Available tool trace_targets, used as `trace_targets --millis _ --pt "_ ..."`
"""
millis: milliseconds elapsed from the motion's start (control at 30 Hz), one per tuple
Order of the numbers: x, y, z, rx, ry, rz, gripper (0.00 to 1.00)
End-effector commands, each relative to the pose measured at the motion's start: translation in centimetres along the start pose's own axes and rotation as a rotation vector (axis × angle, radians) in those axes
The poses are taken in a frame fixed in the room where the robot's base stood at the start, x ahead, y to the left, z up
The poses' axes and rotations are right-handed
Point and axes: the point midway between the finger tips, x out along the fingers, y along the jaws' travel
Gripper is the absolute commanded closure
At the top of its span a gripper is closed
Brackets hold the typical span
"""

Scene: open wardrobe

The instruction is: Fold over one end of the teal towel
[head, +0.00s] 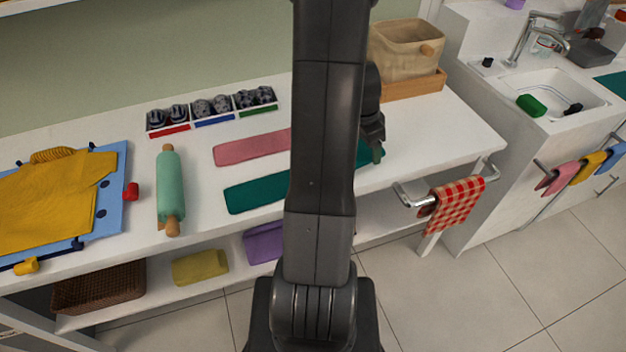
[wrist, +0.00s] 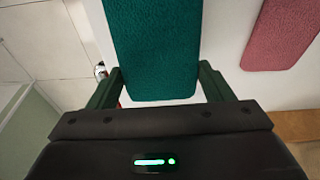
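The teal towel (head: 257,192) lies flat and long on the white counter; my arm hides its middle in the head view. Its right end (head: 368,153) shows beside my gripper (head: 376,152). In the wrist view the teal towel (wrist: 152,40) reaches in from the top and its near end lies between the two green fingers. My gripper (wrist: 160,70) is open, with one finger on each side of the towel's width. I cannot tell whether the fingertips touch the counter or hover above it.
A pink towel (head: 250,147) lies parallel behind the teal one. A rolling pin (head: 170,190) and a yellow shirt on a blue board (head: 112,195) are at left. Sorted compartments (head: 212,108) stand at the back. A beige bin (head: 405,50) stands behind my gripper. A checked cloth (head: 456,205) hangs on a front rail.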

Motion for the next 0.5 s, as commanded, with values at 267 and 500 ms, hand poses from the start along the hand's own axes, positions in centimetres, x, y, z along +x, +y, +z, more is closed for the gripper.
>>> trace_targets --millis 267,500 --pt "-0.37 -0.02 -0.04 0.001 0.017 -0.001 0.31" --pt "-0.71 -0.09 0.27 -0.003 0.063 -0.003 0.31"
